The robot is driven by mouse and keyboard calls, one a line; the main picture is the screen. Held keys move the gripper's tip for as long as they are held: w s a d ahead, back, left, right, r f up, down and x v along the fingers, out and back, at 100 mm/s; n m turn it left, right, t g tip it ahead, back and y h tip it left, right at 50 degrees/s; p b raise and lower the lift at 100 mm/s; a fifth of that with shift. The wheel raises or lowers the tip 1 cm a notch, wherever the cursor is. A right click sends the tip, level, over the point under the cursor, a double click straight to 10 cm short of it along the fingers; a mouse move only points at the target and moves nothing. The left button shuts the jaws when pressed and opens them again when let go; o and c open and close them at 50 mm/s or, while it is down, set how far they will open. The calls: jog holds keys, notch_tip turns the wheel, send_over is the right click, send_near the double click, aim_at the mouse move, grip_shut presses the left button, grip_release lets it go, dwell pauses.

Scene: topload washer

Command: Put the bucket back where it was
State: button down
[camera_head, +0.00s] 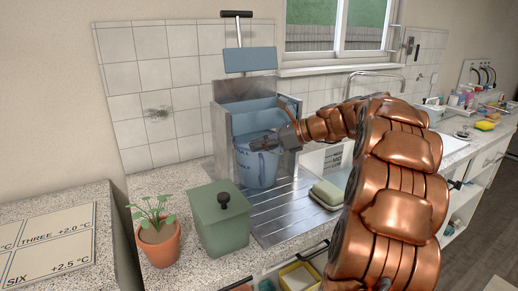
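The blue-grey bucket (257,170) stands upright at the front of the metal topload washer (222,135), partly inside its open front. Dark marks show on its side. My gripper (262,144) reaches in from the right and lies at the bucket's upper rim, overlapping it in this view. The fingers are small and dark, so I cannot tell whether they are open or closed on the rim. The bucket's far side and most of its opening are hidden. A blue panel with a dark T-shaped handle (249,59) stands above the washer.
A ridged metal drainboard (280,215) lies in front of the bucket. A green lidded box (218,222) and a potted plant (158,238) stand to the left. A green sponge-like block on a dish (327,194) lies right. A faucet (372,73) and sink are behind my arm.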

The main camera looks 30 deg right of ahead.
jog(key=c, duration=1.3)
grip_release()
jog(key=v, duration=1.2)
jog(key=shift+d, duration=0.1)
